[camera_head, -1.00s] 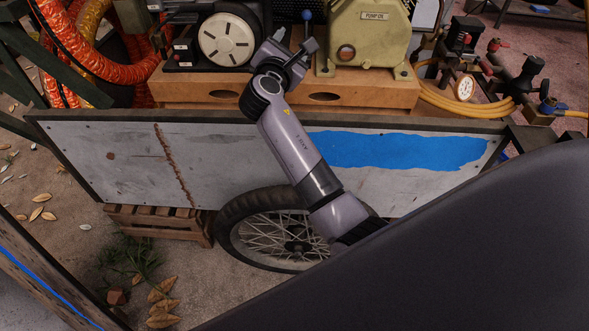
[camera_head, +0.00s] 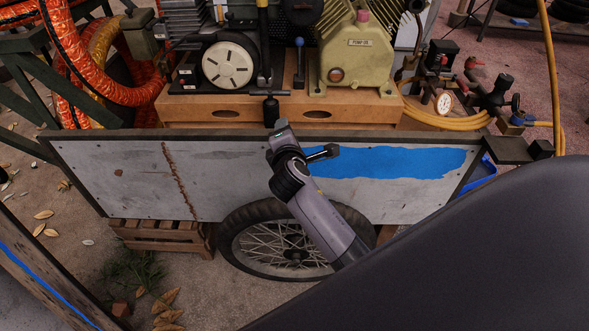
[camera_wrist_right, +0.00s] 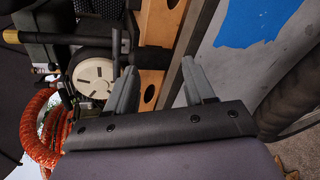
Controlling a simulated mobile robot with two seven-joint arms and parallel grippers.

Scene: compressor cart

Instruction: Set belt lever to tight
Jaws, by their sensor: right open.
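A black upright lever with a yellow band (camera_head: 262,45) stands right of the white-faced wheel in the head view. A lever with a blue knob (camera_head: 299,42) stands further right. I cannot tell for certain which is the belt lever. A dark handle (camera_head: 271,110) hangs in front of the wooden base, just above my right gripper (camera_head: 302,146). In the right wrist view, my right gripper (camera_wrist_right: 157,68) is open and empty, its fingers apart. A dark bar (camera_wrist_right: 115,52) shows beyond the left finger, apart from the gap. My left gripper is out of view.
The white-faced wheel (camera_head: 229,64) and the pump-oil housing (camera_head: 361,55) stand on the wooden base (camera_head: 215,108). A grey side panel (camera_head: 100,180) with blue paint lies below, with a spoked wheel (camera_head: 270,240) beneath. Orange hoses (camera_head: 90,75) are at left.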

